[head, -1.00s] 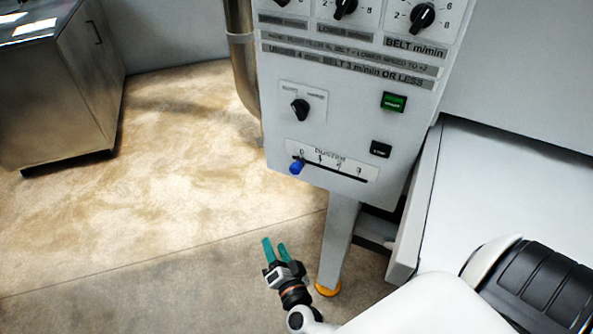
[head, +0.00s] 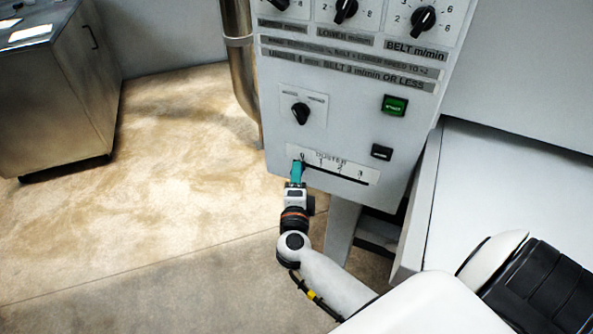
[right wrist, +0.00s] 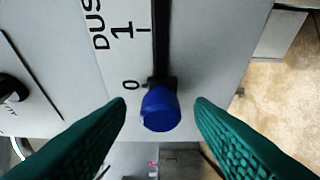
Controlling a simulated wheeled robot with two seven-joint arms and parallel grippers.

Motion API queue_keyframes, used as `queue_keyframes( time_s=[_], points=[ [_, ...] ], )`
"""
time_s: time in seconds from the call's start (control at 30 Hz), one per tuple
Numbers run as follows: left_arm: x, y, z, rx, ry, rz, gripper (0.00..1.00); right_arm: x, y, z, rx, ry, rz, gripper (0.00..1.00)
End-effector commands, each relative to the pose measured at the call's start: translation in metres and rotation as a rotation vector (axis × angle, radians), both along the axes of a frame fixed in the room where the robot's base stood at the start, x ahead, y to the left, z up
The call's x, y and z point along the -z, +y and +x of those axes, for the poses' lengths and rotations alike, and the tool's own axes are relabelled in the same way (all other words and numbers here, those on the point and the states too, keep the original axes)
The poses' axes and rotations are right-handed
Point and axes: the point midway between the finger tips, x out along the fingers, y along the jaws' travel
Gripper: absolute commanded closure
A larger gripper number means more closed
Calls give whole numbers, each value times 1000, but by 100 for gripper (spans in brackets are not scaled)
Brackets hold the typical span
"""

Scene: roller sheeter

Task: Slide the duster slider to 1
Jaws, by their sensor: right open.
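The duster scale (head: 333,163) sits low on the grey control panel, with a dark slot and marks 0, 1, 2, 3 from left to right. In the right wrist view, the blue slider knob (right wrist: 160,108) is at the 0 mark, with the 1 mark further up the slot (right wrist: 161,40). My right gripper (head: 297,168) is in front of the slot's left end and hides the knob in the head view. In the right wrist view its green fingers (right wrist: 160,125) are open, one on each side of the knob, with gaps to both. My left gripper is out of view.
Above the scale are a black rotary switch (head: 300,113), a green button (head: 395,105) and a black button (head: 381,152). A white surface (head: 510,190) extends to the right. A steel cabinet (head: 60,100) stands at the far left; the floor between is clear.

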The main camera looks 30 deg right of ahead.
Motion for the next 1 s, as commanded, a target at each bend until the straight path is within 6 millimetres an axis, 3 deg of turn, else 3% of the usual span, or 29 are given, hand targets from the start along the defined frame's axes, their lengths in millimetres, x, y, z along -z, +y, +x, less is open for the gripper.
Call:
queue_keyframes(
  time_s=[0.2,0.53,0.83,1.0],
  points=[
    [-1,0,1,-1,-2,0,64,0,-12,18,-2,-1,-1,52],
    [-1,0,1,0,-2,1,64,1,-14,20,-2,1,1,52],
    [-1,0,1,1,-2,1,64,1,-14,20,-2,1,1,100],
    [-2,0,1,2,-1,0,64,0,-15,18,-1,2,0,100]
  ],
)
